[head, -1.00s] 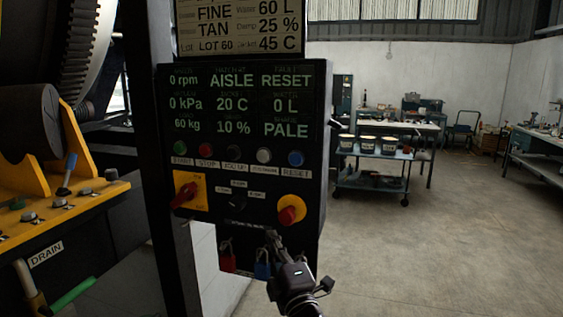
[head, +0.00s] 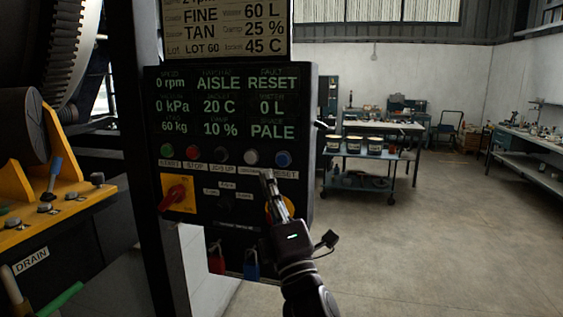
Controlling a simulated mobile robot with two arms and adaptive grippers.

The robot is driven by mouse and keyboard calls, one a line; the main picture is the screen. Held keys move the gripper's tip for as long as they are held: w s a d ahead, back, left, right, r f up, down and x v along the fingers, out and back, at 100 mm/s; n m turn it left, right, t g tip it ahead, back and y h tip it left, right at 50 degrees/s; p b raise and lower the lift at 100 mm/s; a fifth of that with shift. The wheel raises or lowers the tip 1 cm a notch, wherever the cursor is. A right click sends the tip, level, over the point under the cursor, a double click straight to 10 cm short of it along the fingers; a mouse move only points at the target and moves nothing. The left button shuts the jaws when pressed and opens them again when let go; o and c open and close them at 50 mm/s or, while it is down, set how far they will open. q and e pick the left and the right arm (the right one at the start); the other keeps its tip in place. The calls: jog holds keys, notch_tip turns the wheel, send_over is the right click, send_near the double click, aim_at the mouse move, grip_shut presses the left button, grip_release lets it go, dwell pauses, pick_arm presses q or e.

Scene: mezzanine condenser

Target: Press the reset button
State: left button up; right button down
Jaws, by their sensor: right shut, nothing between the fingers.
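The reset button (head: 283,159) is the blue round button at the right end of the button row on the dark control panel (head: 230,236), with a RESET label under it. My right gripper (head: 267,175) is shut and empty. In the picture its tips lie just below and left of the blue button, below the white button (head: 251,157). I cannot tell whether the tips touch the panel. The gripper covers most of the yellow-based red knob at the lower right of the panel. My left gripper is not in view.
A red selector switch (head: 176,193) on a yellow plate sits at the panel's left. Red and blue padlocks (head: 251,265) hang at its bottom edge. Yellow machinery (head: 75,207) stands at the left. A cart with buckets (head: 355,168) stands behind right, with open floor in front.

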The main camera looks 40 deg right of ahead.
aim_at(281, 166)
jog(key=shift+w+d+b, duration=0.15)
jog(key=shift+w+d, duration=1.3)
jog(key=shift+d, duration=0.25)
jog(key=shift+w+d+b, duration=0.15)
jog(key=shift+w+d, duration=1.25)
jog(key=shift+d, duration=0.25)
jog(key=shift+w+d, duration=0.25)
jog(key=shift+d, duration=0.1)
jog(key=shift+w+d, duration=0.3)
jog(key=shift+s+a, duration=0.6)
jog(key=shift+a, duration=0.05)
jog(key=s+a, duration=0.3)
jog(key=shift+s+a+p, duration=0.1)
jog(key=shift+a+p, duration=0.25)
jog(key=shift+a, duration=0.05)
